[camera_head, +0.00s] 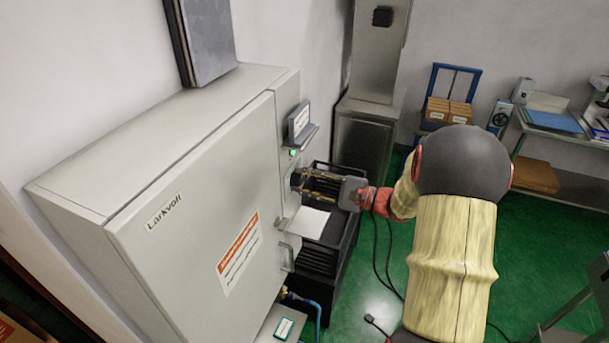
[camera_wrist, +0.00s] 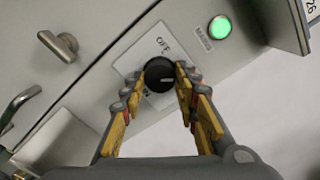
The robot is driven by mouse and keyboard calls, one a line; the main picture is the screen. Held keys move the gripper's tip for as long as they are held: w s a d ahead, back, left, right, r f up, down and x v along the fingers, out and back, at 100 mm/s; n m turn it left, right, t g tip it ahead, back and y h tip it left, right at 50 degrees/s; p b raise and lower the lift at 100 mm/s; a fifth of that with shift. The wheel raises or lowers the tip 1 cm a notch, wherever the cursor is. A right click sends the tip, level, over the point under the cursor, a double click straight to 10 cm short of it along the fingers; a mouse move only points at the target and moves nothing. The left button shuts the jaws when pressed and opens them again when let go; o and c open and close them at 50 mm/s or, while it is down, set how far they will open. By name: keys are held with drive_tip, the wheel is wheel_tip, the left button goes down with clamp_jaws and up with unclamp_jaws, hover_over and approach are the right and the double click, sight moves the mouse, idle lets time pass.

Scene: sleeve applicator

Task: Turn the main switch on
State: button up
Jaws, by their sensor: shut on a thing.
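The main switch is a round black knob (camera_wrist: 158,72) on a pale plate (camera_wrist: 135,62) on the cabinet. "OFF" is printed at the plate's upper edge; a marking below the knob is partly hidden by my fingers. My gripper (camera_wrist: 160,80) has its yellow-padded fingers on either side of the knob and is shut on it. In the head view my gripper (camera_head: 318,184) reaches from the right to the cabinet's side face, and the knob is hard to make out there. The knob's pointing direction is not clear.
A green lamp (camera_wrist: 220,27) glows beside the switch; it also shows in the head view (camera_head: 293,153). The large grey Larkvolt cabinet (camera_head: 190,215) fills the left. A metal latch handle (camera_wrist: 59,46) and a bar handle (camera_wrist: 20,108) are nearby. A black cable lies on the green floor.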

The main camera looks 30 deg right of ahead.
drive_tip(key=shift+f+m+p, duration=0.1)
drive_tip(key=shift+m+p, duration=0.5)
drive_tip(key=shift+m, duration=0.2)
drive_tip(key=o, duration=1.1)
drive_tip(key=shift+o, duration=0.3)
drive_tip(key=v, duration=1.2)
drive_tip(key=shift+d+f, duration=0.1)
